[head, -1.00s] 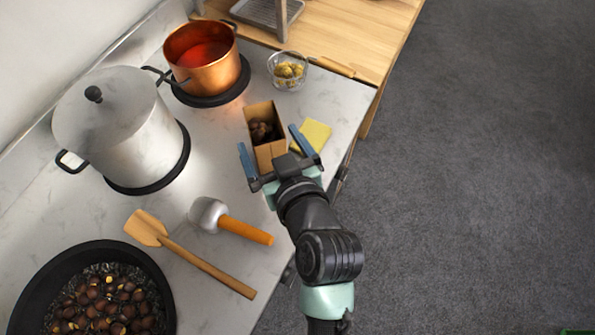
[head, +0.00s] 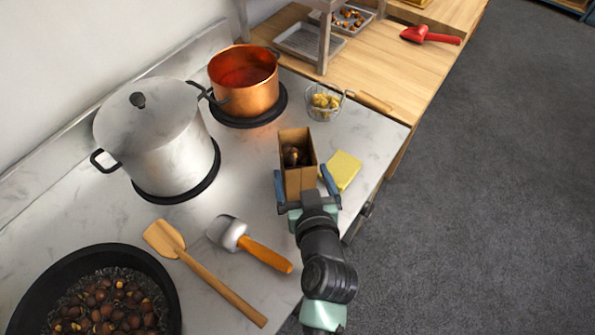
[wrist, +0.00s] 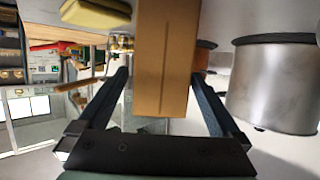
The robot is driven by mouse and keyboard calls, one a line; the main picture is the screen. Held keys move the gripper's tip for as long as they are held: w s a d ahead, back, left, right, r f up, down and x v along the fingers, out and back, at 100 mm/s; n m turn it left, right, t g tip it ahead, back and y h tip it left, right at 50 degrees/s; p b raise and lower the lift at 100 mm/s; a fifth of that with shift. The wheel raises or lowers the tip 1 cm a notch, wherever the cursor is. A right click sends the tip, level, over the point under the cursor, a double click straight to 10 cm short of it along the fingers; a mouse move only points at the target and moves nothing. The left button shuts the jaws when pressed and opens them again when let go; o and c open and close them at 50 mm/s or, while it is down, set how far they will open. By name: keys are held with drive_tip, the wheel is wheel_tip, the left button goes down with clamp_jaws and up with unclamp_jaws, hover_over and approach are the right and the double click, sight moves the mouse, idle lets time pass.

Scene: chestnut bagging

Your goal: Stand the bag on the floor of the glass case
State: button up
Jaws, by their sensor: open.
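The bag (head: 299,178) is a brown, open-topped paper bag with chestnuts (head: 294,156) inside. It stands upright on the pale marble counter. In the wrist view the bag (wrist: 166,60) fills the middle, between the two blue fingers. My gripper (head: 302,184) is open, with one finger on each side of the bag's near end. In the wrist view my gripper (wrist: 165,100) shows a gap between each finger and the bag near the fingertips. I cannot make out the glass case for sure in either view.
A yellow sponge (head: 343,170) lies right of the bag. A wire basket (head: 324,103) stands behind it. A copper pot (head: 245,85), a lidded steel pot (head: 155,135), a scoop (head: 262,252), a wooden spatula (head: 215,285) and a pan of chestnuts (head: 60,262) are on the counter. The floor at right is clear.

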sight(294, 149)
drive_tip(key=p+x, duration=0.1)
drive_tip(key=x, duration=0.2)
drive_tip(key=shift+w+a+r, duration=0.1)
drive_tip(key=shift+w+a, duration=0.05)
drive_tip(key=shift+x, duration=0.8)
clamp_jaws()
